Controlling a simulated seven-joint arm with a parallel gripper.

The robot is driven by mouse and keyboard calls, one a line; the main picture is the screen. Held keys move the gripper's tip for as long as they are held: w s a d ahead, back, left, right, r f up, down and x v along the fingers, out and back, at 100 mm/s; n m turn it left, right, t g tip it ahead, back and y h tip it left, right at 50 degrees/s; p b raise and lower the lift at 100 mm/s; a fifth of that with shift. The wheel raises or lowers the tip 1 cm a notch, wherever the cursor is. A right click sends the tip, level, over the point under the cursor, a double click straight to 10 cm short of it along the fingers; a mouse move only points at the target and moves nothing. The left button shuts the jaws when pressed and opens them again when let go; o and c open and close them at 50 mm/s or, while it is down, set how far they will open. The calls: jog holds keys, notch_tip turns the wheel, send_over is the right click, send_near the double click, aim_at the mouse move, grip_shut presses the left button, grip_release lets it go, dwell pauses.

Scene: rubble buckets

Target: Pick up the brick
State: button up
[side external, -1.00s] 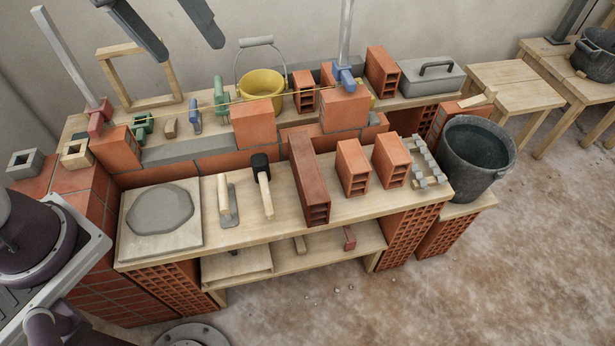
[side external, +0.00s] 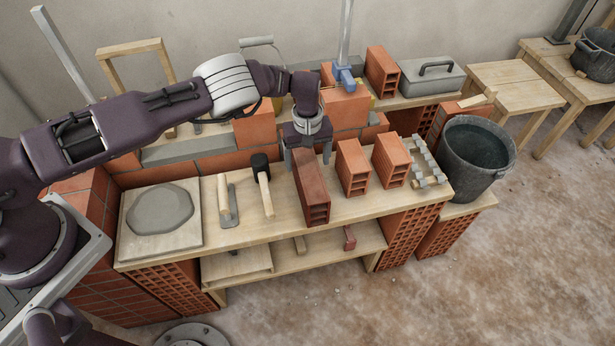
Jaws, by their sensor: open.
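A long dark red brick (side external: 312,190) lies on the wooden bench, its hollow end toward the front edge. My gripper (side external: 308,160) is over the far end of this brick, pointing down. Its fingers are open, one on each side of the brick's far part; whether they touch it I cannot tell. Two shorter orange hollow bricks stand to the right, one near the middle (side external: 353,167) and one farther right (side external: 391,160).
A mallet (side external: 263,184) and a trowel (side external: 228,202) lie left of the long brick. A grey mortar patch (side external: 160,208) is at the bench's left. A low brick wall (side external: 225,161) runs behind. A grey metal piece (side external: 427,163) and a dark bucket (side external: 476,158) are at the right.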

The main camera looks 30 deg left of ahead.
notch_tip(320, 180, down, 2)
jog(key=shift+f, duration=0.2)
grip_shut()
jog(key=shift+r, duration=0.1)
jog(key=shift+w+r, duration=0.1)
jog(key=shift+r, duration=0.3)
notch_tip(320, 180, up, 9)
jog(key=shift+r, duration=0.15)
